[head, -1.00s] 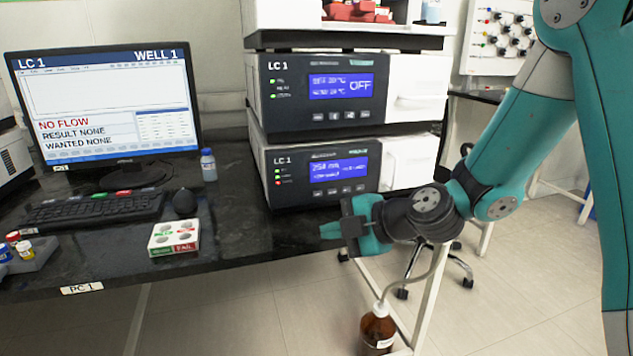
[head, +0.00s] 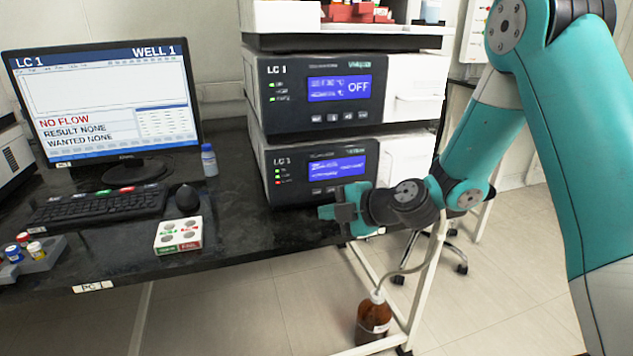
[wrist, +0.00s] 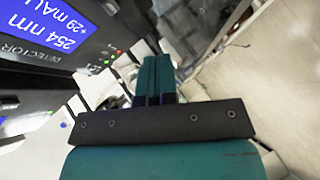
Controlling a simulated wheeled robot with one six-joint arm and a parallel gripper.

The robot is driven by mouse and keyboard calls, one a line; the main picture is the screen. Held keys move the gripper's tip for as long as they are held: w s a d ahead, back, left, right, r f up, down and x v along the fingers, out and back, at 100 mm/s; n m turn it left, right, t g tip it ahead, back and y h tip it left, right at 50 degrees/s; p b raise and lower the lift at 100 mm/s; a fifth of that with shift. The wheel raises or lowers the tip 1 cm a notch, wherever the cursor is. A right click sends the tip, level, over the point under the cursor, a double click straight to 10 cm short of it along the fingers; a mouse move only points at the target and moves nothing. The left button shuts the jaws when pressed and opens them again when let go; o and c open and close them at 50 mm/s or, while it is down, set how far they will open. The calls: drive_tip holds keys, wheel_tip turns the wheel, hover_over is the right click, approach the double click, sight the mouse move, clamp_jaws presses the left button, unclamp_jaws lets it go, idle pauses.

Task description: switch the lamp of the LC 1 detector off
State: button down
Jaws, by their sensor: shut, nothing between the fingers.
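The LC 1 detector (head: 380,195) is the lower of two dark-fronted LC 1 modules on the black bench, with a lit blue screen (head: 337,166). In the wrist view the screen (wrist: 45,25) reads 254 nm, beside the word DETECTOR and small green and red lights (wrist: 112,52). My gripper (head: 326,211) is shut and empty, its fingertips pointing left, in front of the detector's lower front. Its closed fingers (wrist: 154,78) also show in the wrist view, apart from the screen. The gripper hides part of the detector's lower right front; its buttons are hard to make out.
The LC 1 module above (head: 400,80) has a screen reading OFF. A monitor (head: 105,105), keyboard (head: 95,205), mouse (head: 187,200), small blue-capped bottle (head: 209,162) and white button box (head: 178,236) stand left. A brown bottle (head: 374,318) with tubing stands low below the arm.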

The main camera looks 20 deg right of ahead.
sight(317, 192)
drive_tip(key=w, duration=0.3)
drive_tip(key=shift+w, duration=0.75)
drive_tip(key=shift+w, duration=0.15)
idle(1.4)
drive_tip(key=shift+w, duration=0.25)
drive_tip(key=shift+w+b, duration=0.45)
drive_tip(key=shift+b, duration=0.1)
idle(0.4)
drive_tip(key=shift+s, duration=0.1)
drive_tip(key=shift+s+b, duration=0.7)
drive_tip(key=shift+s, duration=0.05)
drive_tip(key=shift+s, duration=0.1)
